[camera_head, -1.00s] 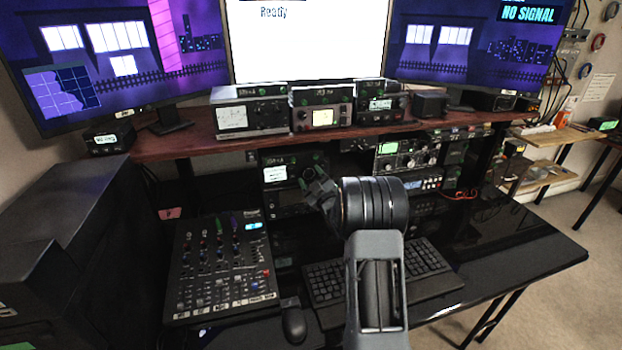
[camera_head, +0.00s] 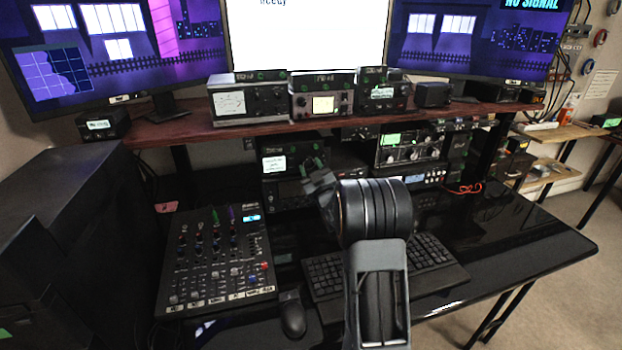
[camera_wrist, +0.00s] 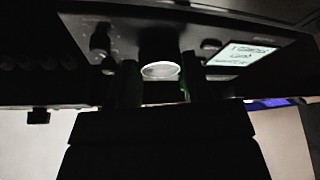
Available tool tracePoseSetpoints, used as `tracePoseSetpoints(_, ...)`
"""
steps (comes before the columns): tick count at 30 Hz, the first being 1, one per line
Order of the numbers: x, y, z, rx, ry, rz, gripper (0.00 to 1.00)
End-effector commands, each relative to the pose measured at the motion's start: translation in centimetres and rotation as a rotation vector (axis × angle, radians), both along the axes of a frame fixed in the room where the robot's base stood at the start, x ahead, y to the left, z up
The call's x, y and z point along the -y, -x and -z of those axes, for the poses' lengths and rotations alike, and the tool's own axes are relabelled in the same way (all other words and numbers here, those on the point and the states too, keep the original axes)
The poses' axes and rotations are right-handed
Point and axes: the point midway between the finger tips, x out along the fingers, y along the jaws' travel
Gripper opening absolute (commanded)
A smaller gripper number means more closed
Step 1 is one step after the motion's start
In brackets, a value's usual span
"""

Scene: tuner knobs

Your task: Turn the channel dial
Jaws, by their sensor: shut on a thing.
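A dark radio unit (camera_head: 288,162) with a small lit display (camera_head: 273,164) stands under the wooden shelf. My gripper (camera_head: 314,170) is at its front, right of the display. In the wrist view, a round knob with a pale face (camera_wrist: 162,70), seemingly the channel dial, sits between the two fingers of my gripper (camera_wrist: 160,84). The gripper is shut on it. The lit display (camera_wrist: 239,54) shows to the right of the knob there. In the head view the knob is hidden behind my gripper, and its marking cannot be read.
A smaller dark knob (camera_wrist: 100,40) is close beside the left finger. A mixer (camera_head: 218,260), a mouse (camera_head: 292,314) and a keyboard (camera_head: 436,262) lie on the black desk. The wooden shelf (camera_head: 190,133) is above the unit.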

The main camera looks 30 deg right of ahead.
Motion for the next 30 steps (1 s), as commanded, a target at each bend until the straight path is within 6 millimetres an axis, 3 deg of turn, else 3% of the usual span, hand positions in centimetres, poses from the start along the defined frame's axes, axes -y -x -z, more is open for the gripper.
tracePoseSetpoints(1,-0.17,0.00,0.83,0.013,-0.040,-0.002,0.20)
tracePoseSetpoints(18,-0.56,-0.10,0.53,0.109,-0.535,-0.003,0.20)
tracePoseSetpoints(30,-0.66,-0.14,0.16,0.147,-0.723,-0.002,0.20)
